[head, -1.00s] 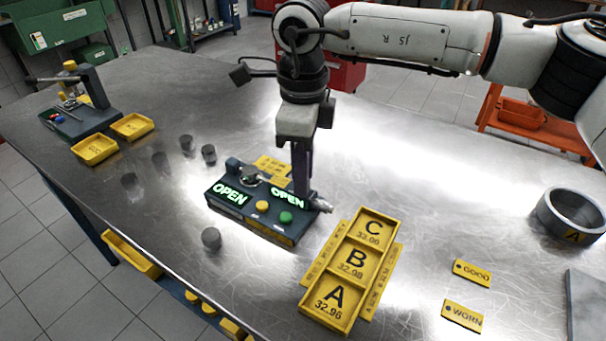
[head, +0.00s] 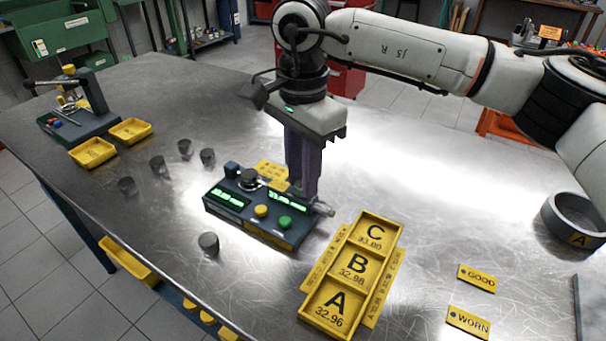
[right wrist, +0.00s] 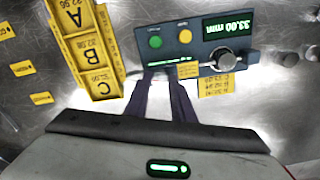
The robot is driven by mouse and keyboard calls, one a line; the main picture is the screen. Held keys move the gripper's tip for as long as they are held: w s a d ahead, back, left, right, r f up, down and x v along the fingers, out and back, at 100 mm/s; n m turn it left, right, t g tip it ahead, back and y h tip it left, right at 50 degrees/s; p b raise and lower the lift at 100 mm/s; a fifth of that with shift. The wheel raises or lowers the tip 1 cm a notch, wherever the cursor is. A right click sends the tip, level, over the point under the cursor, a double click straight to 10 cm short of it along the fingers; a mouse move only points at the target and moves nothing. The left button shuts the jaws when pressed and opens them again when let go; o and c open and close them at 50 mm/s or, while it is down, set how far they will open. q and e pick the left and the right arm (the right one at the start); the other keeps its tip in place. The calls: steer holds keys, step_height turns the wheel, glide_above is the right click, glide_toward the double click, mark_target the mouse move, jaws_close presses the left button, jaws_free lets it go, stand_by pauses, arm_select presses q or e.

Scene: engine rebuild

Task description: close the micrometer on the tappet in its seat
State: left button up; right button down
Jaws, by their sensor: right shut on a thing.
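The blue-grey micrometer gauge (head: 240,223) stands on the steel table, with yellow and green buttons on top. A dark round tappet (head: 248,177) sits upright in its seat; it also shows in the right wrist view (right wrist: 224,58). My right gripper (head: 304,194) points down at the gauge's right end, shut on the micrometer's thimble (head: 322,208). The fingers hide part of the thimble, so the exact grip is unclear. The gauge's display (right wrist: 229,26) is lit green and reads about 33.00 mm. My left gripper is out of view.
A yellow tray (head: 352,275) marked A, B and C lies right of the gauge. Several loose tappets (head: 208,243) stand to the left. GOOD (head: 478,278) and WORN (head: 468,322) tags and a grey ring (head: 573,221) lie at the right.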

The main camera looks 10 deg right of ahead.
steer(key=shift+r+n, duration=0.1)
steer(key=shift+n, duration=0.8)
steer(key=c, duration=1.5)
jaws_free()
step_height(320, 180, up, 10)
steer(key=shift+r, duration=0.15)
